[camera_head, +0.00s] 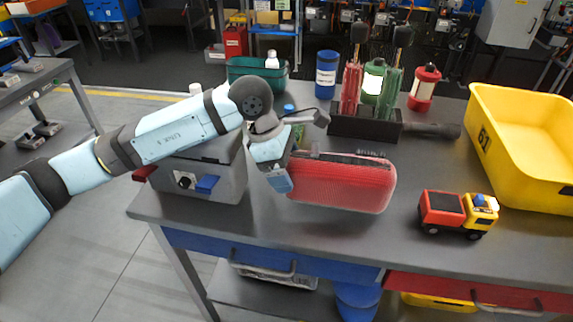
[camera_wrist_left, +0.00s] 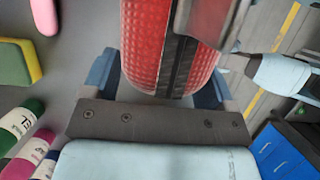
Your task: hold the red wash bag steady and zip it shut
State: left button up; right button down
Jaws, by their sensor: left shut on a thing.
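The red wash bag (camera_head: 345,184) lies on the grey workbench near its front edge, its long side towards me. Its ribbed red side and dark top edge show in the head view. My left gripper (camera_head: 281,176) is shut on the bag's left end. In the left wrist view the bag (camera_wrist_left: 140,40) stands between the two blue fingers of that gripper (camera_wrist_left: 160,82), and a black zip band (camera_wrist_left: 176,62) runs along it. I cannot make out the zip's pull or how far it is closed. My right gripper cannot be identified in either view.
A grey case (camera_head: 215,175) stands left of the bag. A black holder (camera_head: 365,128) with red and green tools stands behind it. A toy truck (camera_head: 458,213) and a yellow crate (camera_head: 530,192) are to the right. Bare bench lies between bag and truck.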

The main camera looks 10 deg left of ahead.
pick_arm(q)
jog(key=shift+f+b, duration=0.4)
jog(key=shift+f, duration=0.4)
jog(key=shift+s, duration=0.1)
pick_arm(e)
jog(key=shift+a+r, duration=0.15)
jog(key=shift+r, duration=0.05)
pick_arm(q)
jog(key=shift+f, duration=0.2)
pick_arm(e)
jog(key=shift+f, duration=0.2)
